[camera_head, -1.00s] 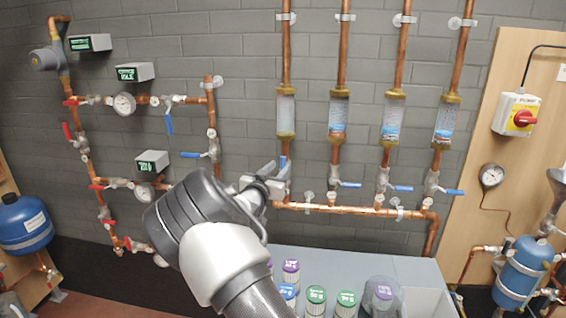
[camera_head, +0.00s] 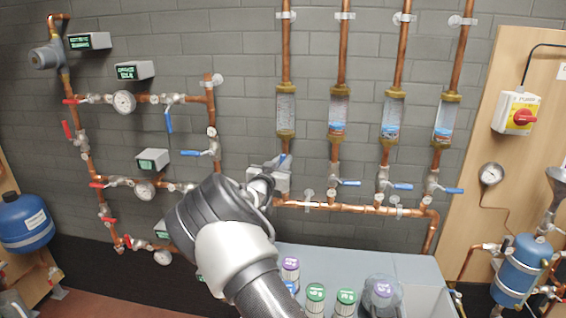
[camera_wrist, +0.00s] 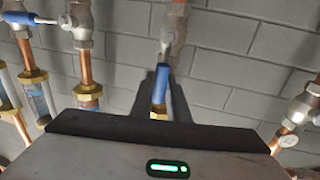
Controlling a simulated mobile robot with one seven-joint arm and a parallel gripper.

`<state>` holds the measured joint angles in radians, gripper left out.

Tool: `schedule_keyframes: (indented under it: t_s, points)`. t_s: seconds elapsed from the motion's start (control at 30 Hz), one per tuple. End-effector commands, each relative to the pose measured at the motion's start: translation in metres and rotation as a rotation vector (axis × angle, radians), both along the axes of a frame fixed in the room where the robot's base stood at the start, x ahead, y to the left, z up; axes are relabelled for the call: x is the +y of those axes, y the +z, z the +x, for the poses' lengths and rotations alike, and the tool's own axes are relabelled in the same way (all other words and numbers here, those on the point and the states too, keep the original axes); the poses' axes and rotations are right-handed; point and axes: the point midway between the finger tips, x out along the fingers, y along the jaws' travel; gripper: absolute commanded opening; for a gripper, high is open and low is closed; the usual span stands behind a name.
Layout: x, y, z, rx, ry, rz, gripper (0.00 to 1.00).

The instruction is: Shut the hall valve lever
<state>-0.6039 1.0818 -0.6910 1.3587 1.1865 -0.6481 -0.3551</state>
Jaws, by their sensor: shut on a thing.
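My gripper (camera_head: 270,175) is at the valve under the leftmost of several sight-glass columns. In the wrist view its two dark fingers (camera_wrist: 162,88) are shut on a blue valve lever (camera_wrist: 160,86), which lies lengthwise between them and joins a metal valve stem. In the head view a bit of this blue lever (camera_head: 282,161) shows above the fingers, tilted near the pipe line. My gripper and wrist hide most of that valve. No label that I can read names the hall valve.
The neighbouring columns have blue levers (camera_head: 350,183) lying level to the right. A copper manifold pipe (camera_head: 330,207) runs below. A grey bench (camera_head: 400,262) holds several capped canisters. Gauges (camera_head: 124,102) and red-levered valves stand on the left wall.

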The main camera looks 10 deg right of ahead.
Motion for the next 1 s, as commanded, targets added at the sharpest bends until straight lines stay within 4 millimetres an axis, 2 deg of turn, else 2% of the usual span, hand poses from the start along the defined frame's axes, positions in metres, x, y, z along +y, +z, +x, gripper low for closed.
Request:
schedule_keyframes:
  t_s: [0.27,0.47,1.0]
  points:
    - [-0.003,-0.002,-0.001,-0.010,-0.002,0.031,0.00]
    - [-0.009,-0.004,-0.003,-0.042,-0.002,0.124,0.00]
    - [-0.038,-0.018,-0.012,-0.194,-0.002,0.588,0.00]
